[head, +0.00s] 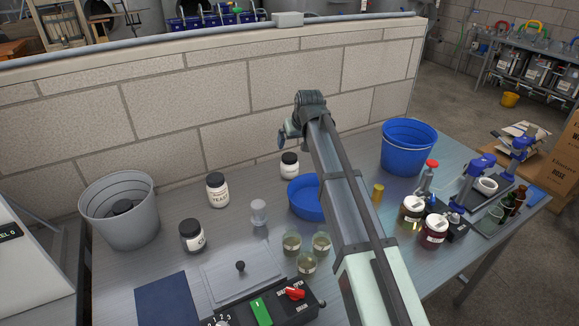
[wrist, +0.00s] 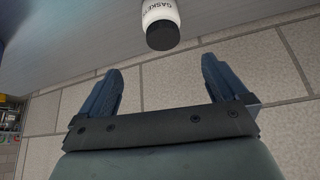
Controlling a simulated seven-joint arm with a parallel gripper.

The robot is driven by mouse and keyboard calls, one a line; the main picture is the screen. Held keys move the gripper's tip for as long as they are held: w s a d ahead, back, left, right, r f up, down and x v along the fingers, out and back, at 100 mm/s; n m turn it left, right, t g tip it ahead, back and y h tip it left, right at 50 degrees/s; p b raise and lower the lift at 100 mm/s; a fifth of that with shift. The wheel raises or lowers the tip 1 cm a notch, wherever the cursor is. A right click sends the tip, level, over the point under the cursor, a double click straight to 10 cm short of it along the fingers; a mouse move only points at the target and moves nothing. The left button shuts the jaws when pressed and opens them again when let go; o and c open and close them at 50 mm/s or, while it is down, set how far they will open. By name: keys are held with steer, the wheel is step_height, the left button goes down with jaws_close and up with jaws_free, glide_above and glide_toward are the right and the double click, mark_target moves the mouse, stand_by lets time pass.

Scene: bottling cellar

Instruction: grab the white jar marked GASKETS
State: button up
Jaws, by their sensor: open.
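In the wrist view, the white jar marked GASKETS (wrist: 159,11) shows at the top edge, partly cut off, with its black lid (wrist: 162,35) toward me. My gripper (wrist: 160,70) is open, with its two blue fingers apart and nothing between them. The jar is beyond the fingertips, roughly in line with the gap. In the head view, a small white jar with a black lid (head: 289,169) stands upright near the wall, behind the blue bowl; its label is too small to read. My gripper (head: 285,138) is above it, partly hidden by my wrist.
A blue bowl (head: 301,204) stands close in front of the small jar. A YEAST jar (head: 217,195), a dark jar (head: 192,238) and a clear container (head: 258,213) stand to the left. A block wall (head: 200,115) runs close behind. A blue bucket (head: 409,155) is at right.

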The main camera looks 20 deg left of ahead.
mark_target(290, 156)
steer(key=x, duration=1.3)
steer(key=shift+s+a+f, duration=0.1)
steer(key=shift+a+f, duration=0.25)
steer(key=shift+f, duration=0.05)
steer(key=c, duration=1.2)
